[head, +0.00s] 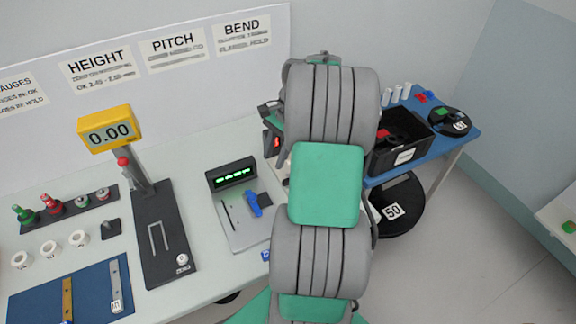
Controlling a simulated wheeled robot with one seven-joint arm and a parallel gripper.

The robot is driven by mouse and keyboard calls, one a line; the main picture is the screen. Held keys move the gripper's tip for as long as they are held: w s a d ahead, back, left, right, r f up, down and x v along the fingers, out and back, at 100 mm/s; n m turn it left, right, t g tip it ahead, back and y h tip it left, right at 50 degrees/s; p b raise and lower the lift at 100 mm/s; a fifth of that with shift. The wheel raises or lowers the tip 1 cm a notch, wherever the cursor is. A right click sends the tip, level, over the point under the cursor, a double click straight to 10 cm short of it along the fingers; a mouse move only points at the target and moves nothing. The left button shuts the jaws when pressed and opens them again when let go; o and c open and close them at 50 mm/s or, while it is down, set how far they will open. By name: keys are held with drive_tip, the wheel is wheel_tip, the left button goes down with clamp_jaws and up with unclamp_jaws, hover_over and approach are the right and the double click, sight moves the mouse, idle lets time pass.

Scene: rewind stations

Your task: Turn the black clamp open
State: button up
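My grey and green arm rises through the middle of the head view and covers the right part of the white bench. My gripper is hidden behind it; I cannot make out its fingers. I cannot identify a black clamp with certainty. A dark device with a red part (273,144) shows only partly at the arm's left edge, under the BEND sign, and the rest of it is covered. Left of the arm, a grey plate fixture (238,233) with a green-lit display (232,173) carries a blue lever-like part (254,204).
A height gauge reading 0.00 (110,131) stands left on the bench, with coloured plugs, white rings (50,249) and a blue mat (38,297) around it. A blue side table (440,142) at right holds a black bin (405,158). Open floor lies right.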

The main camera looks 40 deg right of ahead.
drive_tip(key=s+d+f+m, duration=0.2)
drive_tip(key=s+d+m, duration=0.1)
drive_tip(key=d, duration=0.3)
drive_tip(key=shift+m+y, duration=0.3)
drive_tip(key=shift+y, duration=0.1)
drive_tip(key=x, duration=0.7)
drive_tip(key=shift+f, duration=0.45)
drive_tip(key=shift+c, duration=0.5)
clamp_jaws()
